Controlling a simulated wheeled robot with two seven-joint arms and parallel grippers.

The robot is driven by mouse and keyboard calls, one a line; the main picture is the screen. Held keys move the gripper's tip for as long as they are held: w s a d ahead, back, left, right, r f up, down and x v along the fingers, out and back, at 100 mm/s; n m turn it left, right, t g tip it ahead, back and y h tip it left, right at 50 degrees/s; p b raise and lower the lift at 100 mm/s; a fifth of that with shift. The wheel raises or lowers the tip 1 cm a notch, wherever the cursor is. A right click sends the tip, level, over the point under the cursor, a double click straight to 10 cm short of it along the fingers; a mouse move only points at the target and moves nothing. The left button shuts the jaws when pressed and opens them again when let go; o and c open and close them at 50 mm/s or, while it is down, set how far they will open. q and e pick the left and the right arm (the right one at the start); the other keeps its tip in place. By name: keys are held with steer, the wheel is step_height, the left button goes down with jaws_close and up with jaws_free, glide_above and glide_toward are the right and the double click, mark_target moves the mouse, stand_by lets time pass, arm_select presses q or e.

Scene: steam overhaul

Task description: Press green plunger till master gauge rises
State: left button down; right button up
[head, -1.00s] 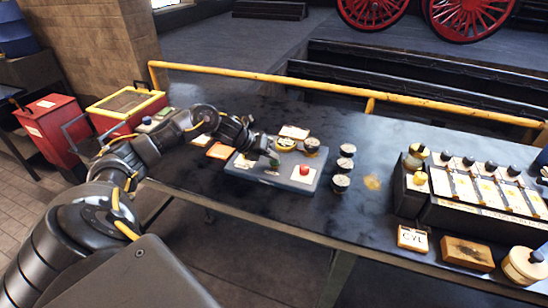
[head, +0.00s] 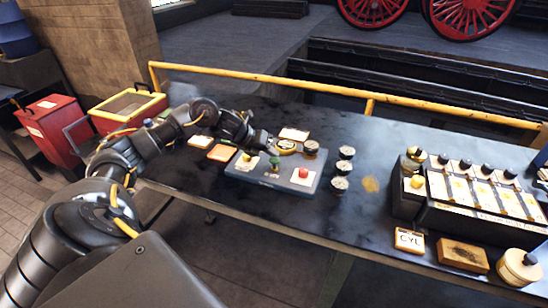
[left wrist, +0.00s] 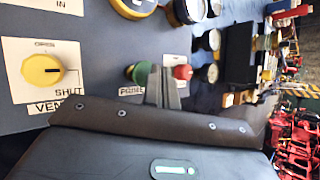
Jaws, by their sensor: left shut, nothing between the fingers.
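The green plunger (head: 275,162) stands on a grey-blue panel (head: 262,180) on the bench, between a yellow knob (head: 246,157) and a red button (head: 304,173). In the left wrist view the green plunger (left wrist: 138,73) is just left of my fingers. My left gripper (head: 267,146) is shut and empty, close behind the plunger in the head view; contact cannot be told. A yellow-rimmed gauge (head: 286,146) sits at the panel's back edge; its needle is too small to read. My right gripper is not in view.
A dark gauge (head: 311,148) stands beside the yellow-rimmed one, with several small gauges (head: 346,152) to the right. A dark rack (head: 450,205) with several yellow-and-white cards stands further right. A yellow rail (head: 370,95) runs behind the bench. The yellow knob's plate reads SHUT and VENT.

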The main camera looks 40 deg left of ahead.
mark_target(271, 160)
arm_select(q)
steer(key=shift+r, duration=0.15)
steer(key=shift+r+p, duration=1.8)
steer(key=shift+r, duration=0.7)
steer(key=shift+f, duration=0.1)
